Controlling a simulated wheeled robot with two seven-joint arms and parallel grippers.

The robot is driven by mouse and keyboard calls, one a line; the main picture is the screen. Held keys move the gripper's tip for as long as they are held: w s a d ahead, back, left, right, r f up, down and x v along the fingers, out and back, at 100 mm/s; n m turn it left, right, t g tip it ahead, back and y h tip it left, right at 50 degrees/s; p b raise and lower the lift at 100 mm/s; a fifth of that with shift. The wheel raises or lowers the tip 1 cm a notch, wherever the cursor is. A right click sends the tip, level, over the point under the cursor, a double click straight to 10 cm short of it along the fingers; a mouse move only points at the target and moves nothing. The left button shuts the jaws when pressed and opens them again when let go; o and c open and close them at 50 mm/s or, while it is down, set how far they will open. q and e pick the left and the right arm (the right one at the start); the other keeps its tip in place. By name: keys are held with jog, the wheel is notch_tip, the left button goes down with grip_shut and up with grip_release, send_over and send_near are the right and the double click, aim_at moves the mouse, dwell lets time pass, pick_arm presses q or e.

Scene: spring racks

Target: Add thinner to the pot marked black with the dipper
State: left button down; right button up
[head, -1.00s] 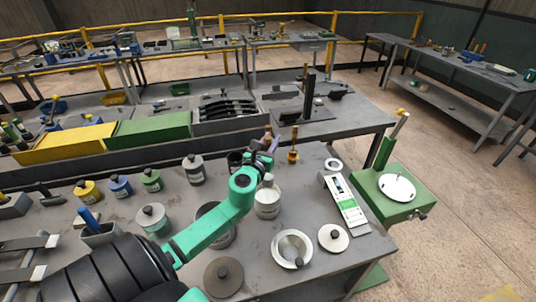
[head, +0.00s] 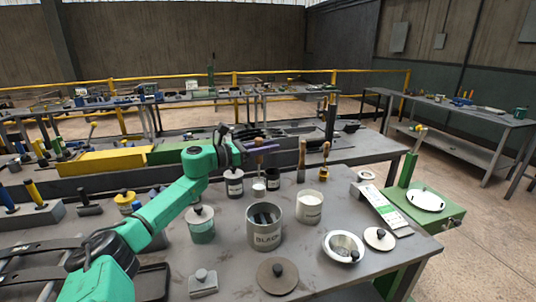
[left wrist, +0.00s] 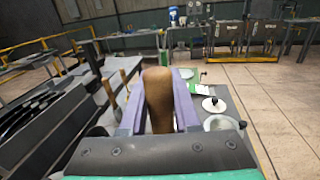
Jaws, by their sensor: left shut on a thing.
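My left gripper (head: 258,148) is shut on the wooden handle of the dipper (head: 258,188), whose pale cup hangs below it. The handle also fills the middle of the left wrist view (left wrist: 158,95), between the purple fingers. In the head view the dipper shows just behind the open grey pot marked black (head: 265,238); its height above the bench is hard to tell. The pot holds dark contents. An open white can (head: 309,207), with a label too small to read, stands right of the pot. My right gripper is not in view.
A dark round lid (head: 277,276) lies in front of the pot. A lidded teal pot (head: 202,226) is left. Tools with wooden handles (head: 301,160) stand behind.

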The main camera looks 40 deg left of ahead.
pick_arm(q)
jog(key=d+f+m, duration=0.1)
jog(key=d+f, duration=0.1)
jog(key=d+f+m+b, duration=0.1)
jog(key=shift+s+d+f+m+g+y, duration=0.2)
jog(key=shift+d+f+m+g+y, duration=0.1)
jog(key=shift+d+f+m+g, duration=0.1)
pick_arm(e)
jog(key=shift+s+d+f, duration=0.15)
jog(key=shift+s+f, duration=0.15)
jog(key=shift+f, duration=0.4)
pick_arm(q)
jog(key=shift+a, duration=0.1)
jog(key=shift+f+b, duration=0.1)
jog(key=shift+b, duration=0.2)
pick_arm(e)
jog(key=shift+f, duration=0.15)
